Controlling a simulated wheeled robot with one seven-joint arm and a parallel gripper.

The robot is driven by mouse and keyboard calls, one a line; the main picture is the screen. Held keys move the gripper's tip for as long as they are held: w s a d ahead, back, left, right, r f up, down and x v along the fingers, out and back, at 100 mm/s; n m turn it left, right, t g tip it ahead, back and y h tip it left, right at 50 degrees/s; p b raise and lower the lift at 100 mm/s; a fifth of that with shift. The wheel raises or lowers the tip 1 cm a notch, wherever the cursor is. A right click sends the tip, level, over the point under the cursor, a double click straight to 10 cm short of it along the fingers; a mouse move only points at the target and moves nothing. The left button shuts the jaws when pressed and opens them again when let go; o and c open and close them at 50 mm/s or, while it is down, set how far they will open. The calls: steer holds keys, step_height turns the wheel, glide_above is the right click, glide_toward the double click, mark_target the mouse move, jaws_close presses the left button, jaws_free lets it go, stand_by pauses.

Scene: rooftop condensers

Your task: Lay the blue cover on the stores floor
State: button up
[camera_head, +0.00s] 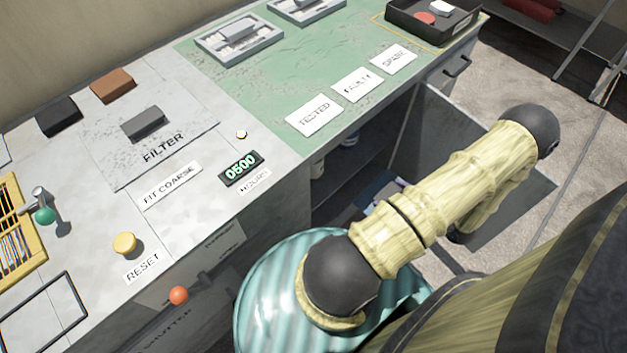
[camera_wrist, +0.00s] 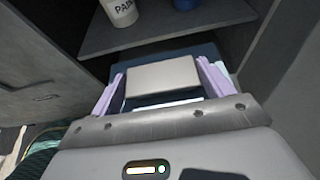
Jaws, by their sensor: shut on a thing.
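My gripper (camera_wrist: 162,80) is shut on a pale grey block that stands up from the dark blue cover (camera_wrist: 205,50). One lilac finger is on each side of the block. Dark blue shows behind and in front of the block; the rest of the cover is hidden by my gripper. In the head view a small part of the blue cover (camera_head: 377,188) shows beyond my arm, low at the open cupboard under the bench. The cupboard floor is mostly hidden, and I cannot tell whether the cover touches it.
A cupboard shelf (camera_wrist: 160,36) above the cover holds a white tin (camera_wrist: 121,11) and a blue tin (camera_wrist: 187,4). The open grey door (camera_head: 440,125) stands right of the opening. A striped teal drum (camera_head: 272,290) stands in front of the bench, below my arm.

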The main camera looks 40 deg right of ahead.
step_height(320, 180, down, 12)
steer(key=b, duration=1)
steer(key=shift+r, duration=0.2)
steer(key=shift+w, duration=0.1)
steer(key=w+b, duration=0.2)
steer(key=w, duration=0.4)
steer(key=w+a+b, duration=0.1)
steer(key=w+b, duration=0.2)
steer(key=w, duration=0.4)
steer(key=w+b, duration=0.2)
steer(key=w, duration=0.5)
steer(key=shift+a+f+b, duration=0.25)
steer(key=shift+a+b, duration=0.05)
steer(key=shift+b, duration=0.05)
steer(key=shift+s+f+b, duration=0.25)
steer(key=shift+f+b, duration=0.3)
steer(key=shift+f, duration=0.75)
